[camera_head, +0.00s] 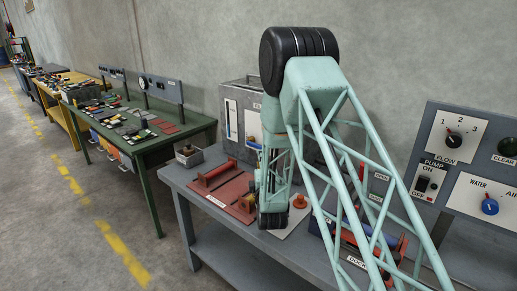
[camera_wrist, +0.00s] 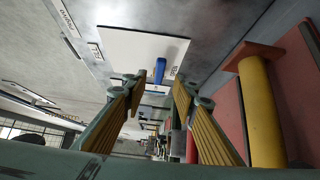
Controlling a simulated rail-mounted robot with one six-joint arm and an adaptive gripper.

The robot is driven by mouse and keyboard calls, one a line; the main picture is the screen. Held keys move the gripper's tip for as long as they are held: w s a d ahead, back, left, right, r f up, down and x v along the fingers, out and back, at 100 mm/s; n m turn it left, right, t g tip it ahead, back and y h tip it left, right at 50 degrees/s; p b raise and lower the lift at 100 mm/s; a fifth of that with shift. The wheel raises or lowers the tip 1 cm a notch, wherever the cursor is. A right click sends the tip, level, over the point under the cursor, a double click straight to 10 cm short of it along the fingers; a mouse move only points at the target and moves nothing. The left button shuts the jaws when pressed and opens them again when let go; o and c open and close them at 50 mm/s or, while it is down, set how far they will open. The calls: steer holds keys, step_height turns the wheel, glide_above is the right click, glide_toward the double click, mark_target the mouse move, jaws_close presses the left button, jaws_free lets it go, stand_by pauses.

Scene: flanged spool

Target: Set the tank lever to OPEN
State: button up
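The tank (camera_head: 240,88) is a grey box at the back of the near bench, with a sight gauge on its face. A white plate on it, partly hidden by my arm in the head view, carries the blue lever (camera_head: 252,140). In the wrist view the white plate (camera_wrist: 125,45) is large, and the blue lever (camera_wrist: 160,70) stands near its lower right edge, beside a small label that seems to read OPEN. My gripper (camera_wrist: 158,82) is open, its yellow-padded fingers either side of the lever's line. Whether they touch the lever I cannot tell.
A yellow cylinder with a red flange (camera_wrist: 262,110) lies close right of my fingers in the wrist view. Red plates (camera_head: 222,185) sit on the grey bench. A control panel (camera_head: 470,160) stands at right. A green bench (camera_head: 150,145) stands farther left.

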mark_target(257, 144)
steer(key=w, duration=0.4)
steer(key=w+a+b, duration=0.1)
steer(key=w, duration=0.3)
steer(key=w+a+b, duration=0.1)
steer(key=w, duration=0.3)
steer(key=shift+w, duration=0.1)
steer(key=shift+c, duration=0.6)
jaws_close()
